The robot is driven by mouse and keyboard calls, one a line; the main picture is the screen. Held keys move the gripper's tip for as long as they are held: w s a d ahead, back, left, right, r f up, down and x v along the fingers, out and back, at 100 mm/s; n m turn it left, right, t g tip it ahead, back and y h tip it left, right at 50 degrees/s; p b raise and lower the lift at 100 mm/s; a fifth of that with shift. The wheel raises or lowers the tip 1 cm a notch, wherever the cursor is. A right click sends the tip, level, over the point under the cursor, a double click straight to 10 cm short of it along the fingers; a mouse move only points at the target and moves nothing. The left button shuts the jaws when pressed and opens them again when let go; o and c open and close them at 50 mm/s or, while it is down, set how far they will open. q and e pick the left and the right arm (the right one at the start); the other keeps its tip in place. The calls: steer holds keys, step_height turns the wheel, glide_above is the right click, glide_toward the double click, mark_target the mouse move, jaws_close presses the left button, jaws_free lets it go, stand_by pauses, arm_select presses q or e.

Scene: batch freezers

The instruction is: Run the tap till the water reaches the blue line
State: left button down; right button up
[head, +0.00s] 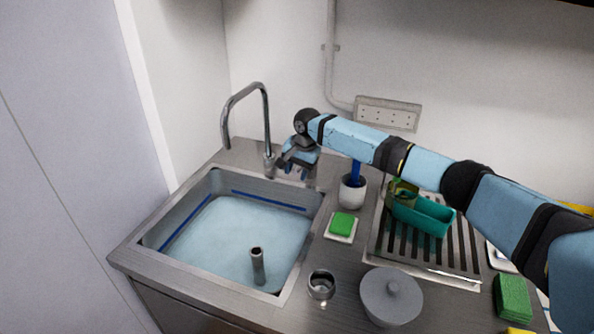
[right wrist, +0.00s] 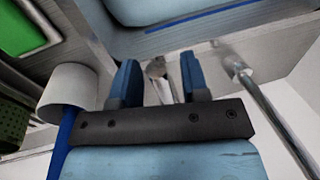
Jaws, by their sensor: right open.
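The steel sink (head: 292,286) holds pale blue water (head: 215,245). A blue line (head: 268,201) runs along its far and left inner walls. On the far wall, the water surface lies below the line. The chrome tap (head: 266,115) arches over the sink's back left; no stream shows from its spout. My right gripper (head: 292,170) is open beside the tap's base. In the right wrist view, a small metal lever (right wrist: 157,68) shows between its two blue fingers, with the tap's pipe (right wrist: 270,112) to the right. I cannot tell whether the fingers touch the lever. My left gripper is out of view.
A grey standpipe (head: 257,268) rises from the water. A white cup with a blue-handled brush (head: 352,192), a green sponge (head: 343,224), a steel pot (head: 321,285) and a grey lidded container (head: 391,297) stand right of the sink. A drying rack (head: 388,243) holds a teal container (head: 424,215).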

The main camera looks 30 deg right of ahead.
jaws_close()
steer(key=s+d+n+g+p, duration=0.1)
steer(key=s+d+n+p, duration=0.3)
steer(key=d+n+p, duration=0.2)
steer(key=shift+y+p, duration=0.3)
steer(key=shift+p, duration=0.45)
stand_by(0.4)
jaws_free()
